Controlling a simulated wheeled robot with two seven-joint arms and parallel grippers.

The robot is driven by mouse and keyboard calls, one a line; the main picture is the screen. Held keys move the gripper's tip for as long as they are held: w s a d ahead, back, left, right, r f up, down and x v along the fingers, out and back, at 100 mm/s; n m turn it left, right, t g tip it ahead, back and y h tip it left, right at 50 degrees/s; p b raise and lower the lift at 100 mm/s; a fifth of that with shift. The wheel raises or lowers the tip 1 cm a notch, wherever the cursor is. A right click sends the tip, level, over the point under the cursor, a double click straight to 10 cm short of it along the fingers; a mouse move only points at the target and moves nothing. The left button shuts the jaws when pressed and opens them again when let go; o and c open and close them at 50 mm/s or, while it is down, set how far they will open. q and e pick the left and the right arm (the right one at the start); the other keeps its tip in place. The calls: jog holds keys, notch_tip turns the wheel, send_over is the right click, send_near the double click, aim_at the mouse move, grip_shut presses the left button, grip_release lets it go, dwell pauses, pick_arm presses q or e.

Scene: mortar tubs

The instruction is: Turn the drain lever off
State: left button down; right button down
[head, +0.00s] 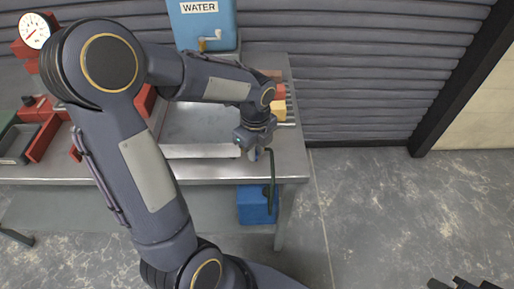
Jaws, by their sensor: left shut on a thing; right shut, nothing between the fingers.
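My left gripper (256,155) is at the front edge of the metal table, towards its right end. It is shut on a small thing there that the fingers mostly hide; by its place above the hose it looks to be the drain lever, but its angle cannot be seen. A thin dark green hose (272,185) hangs down beside the gripper to a blue container (254,206) under the table. My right gripper (455,284) is partly in view at the bottom right corner, shut and empty, over the floor, far from the table.
The metal table (294,160) stands before a grey shuttered wall. A blue water tank (204,28) with a tap stands at the back. Red and yellow blocks (278,106) lie at the right end. A red dial scale (34,32) and red-trimmed trays (22,140) are left. The right floor is clear.

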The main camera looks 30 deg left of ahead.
pick_arm(q)
jog(key=shift+w+a, duration=0.1)
jog(key=shift+a, duration=0.15)
jog(key=c, duration=1.3)
grip_release()
jog(key=shift+c, duration=0.2)
notch_tip(320, 180, up, 8)
jog(key=shift+f, duration=0.1)
